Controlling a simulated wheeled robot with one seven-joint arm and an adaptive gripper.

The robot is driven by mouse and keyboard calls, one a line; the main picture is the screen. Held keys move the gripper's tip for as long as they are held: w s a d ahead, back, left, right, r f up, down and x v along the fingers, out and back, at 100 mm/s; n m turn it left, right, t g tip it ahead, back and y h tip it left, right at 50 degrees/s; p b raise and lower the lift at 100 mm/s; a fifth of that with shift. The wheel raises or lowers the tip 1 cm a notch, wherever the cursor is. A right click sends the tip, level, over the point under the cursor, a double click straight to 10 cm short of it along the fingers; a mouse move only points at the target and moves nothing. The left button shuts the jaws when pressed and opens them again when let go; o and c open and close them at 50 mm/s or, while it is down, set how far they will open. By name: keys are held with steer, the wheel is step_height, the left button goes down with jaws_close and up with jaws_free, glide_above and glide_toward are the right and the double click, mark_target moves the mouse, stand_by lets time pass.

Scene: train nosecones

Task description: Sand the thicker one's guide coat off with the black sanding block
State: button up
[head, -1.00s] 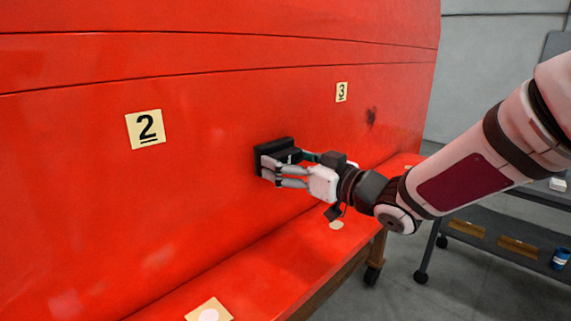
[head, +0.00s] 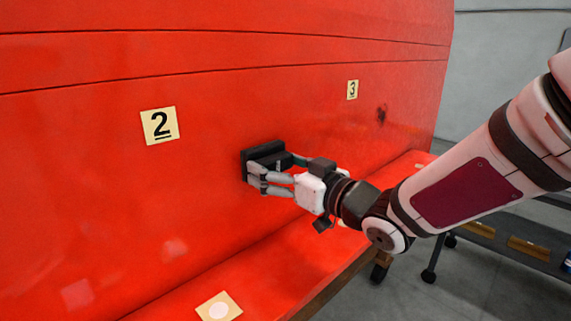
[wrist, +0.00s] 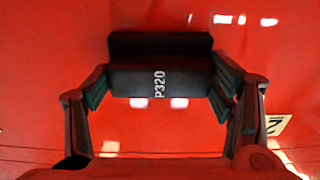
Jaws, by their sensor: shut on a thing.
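My gripper (head: 276,175) is shut on the black sanding block (head: 250,163), which is against or very close to the red nosecone panel (head: 100,200). In the wrist view the block (wrist: 160,43) sits between my two fingers (wrist: 160,84) and reads P320. A dark smudge (head: 381,115) is on the panel below the number 3 label (head: 352,89). The number 2 label (head: 159,125) is on the panel left of the block. Faint pale patches (head: 76,294) show at the lower left. I cannot tell which patch is thicker.
A red ledge (head: 290,275) runs below the panel, with a yellow card bearing a pale disc (head: 219,308) on it. A wheeled grey cart (head: 510,240) stands at the right. The grey floor (head: 400,300) is open in front of it.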

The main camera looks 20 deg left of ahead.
steer(key=shift+s+a, duration=0.35)
steer(key=shift+s, duration=0.45)
steer(key=shift+c, duration=0.2)
steer(key=shift+d, duration=0.1)
steer(key=shift+p+v, duration=0.8)
steer(key=shift+v, duration=2.15)
steer(key=shift+d, duration=0.1)
steer(key=v, duration=0.2)
steer(key=shift+s+d+p, duration=0.1)
steer(key=shift+d+p, duration=0.3)
